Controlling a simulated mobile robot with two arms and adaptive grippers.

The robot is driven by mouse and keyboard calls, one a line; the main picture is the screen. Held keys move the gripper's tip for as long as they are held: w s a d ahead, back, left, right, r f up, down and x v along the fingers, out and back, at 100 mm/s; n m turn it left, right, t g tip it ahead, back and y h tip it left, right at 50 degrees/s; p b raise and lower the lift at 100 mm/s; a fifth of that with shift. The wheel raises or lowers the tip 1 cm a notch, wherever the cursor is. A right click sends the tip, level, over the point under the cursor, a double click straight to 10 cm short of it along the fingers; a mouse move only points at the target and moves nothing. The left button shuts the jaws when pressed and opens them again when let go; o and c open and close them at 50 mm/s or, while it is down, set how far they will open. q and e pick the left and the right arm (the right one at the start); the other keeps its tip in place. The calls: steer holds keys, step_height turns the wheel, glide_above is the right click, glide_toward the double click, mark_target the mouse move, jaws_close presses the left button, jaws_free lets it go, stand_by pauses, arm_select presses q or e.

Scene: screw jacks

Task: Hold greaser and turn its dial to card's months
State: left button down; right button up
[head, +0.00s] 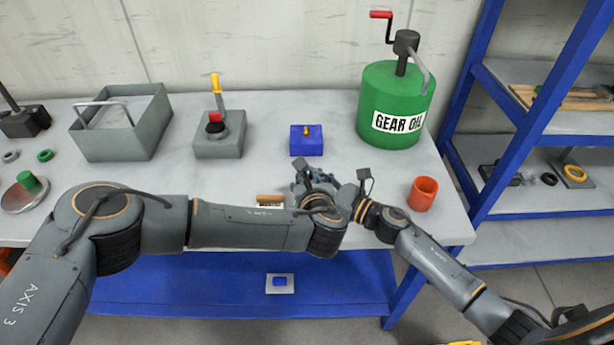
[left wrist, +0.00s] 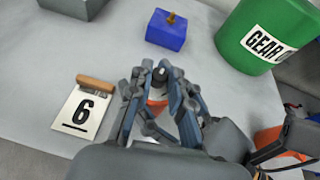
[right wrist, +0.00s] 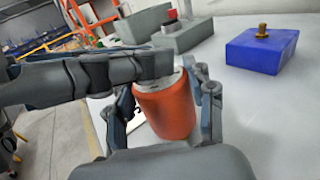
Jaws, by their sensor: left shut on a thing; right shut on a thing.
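The greaser (right wrist: 167,108) is an orange cylinder with a pale top. It also shows in the left wrist view (left wrist: 157,103); in the head view my grippers hide it. My right gripper (right wrist: 165,100) is shut around its orange body. My left gripper (left wrist: 158,78) is shut at its top, on the dial (right wrist: 180,77); the fingers cover most of it, and I cannot read any marks. A white card (left wrist: 80,114) with an underlined black 6 lies on the table to the left, with a brown wooden piece (left wrist: 95,80) at its far edge.
A blue block (head: 306,140) with a brass fitting stands behind the grippers. A green gear oil can (head: 392,110) is at the back right. An orange cup (head: 422,193) stands near the right edge. A grey box (head: 222,145) and grey bin (head: 122,140) are left.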

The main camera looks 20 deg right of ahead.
arm_select(q)
steer(key=shift+d+r+n+y, duration=0.1)
steer(key=shift+d+n+y, duration=0.1)
steer(key=shift+n+y, duration=0.45)
steer(key=shift+d+r+n+y, duration=0.1)
steer(key=shift+d+n+y, duration=0.05)
steer(key=shift+n+y, duration=0.45)
steer(key=shift+f+n+y, duration=0.1)
steer(key=shift+n+y, duration=0.25)
steer(key=shift+y, duration=0.3)
steer(key=c, duration=1.2)
jaws_free()
steer(key=shift+a, duration=0.1)
steer(key=a+v, duration=0.1)
steer(key=v, duration=1.1)
steer(key=shift+d, duration=0.45)
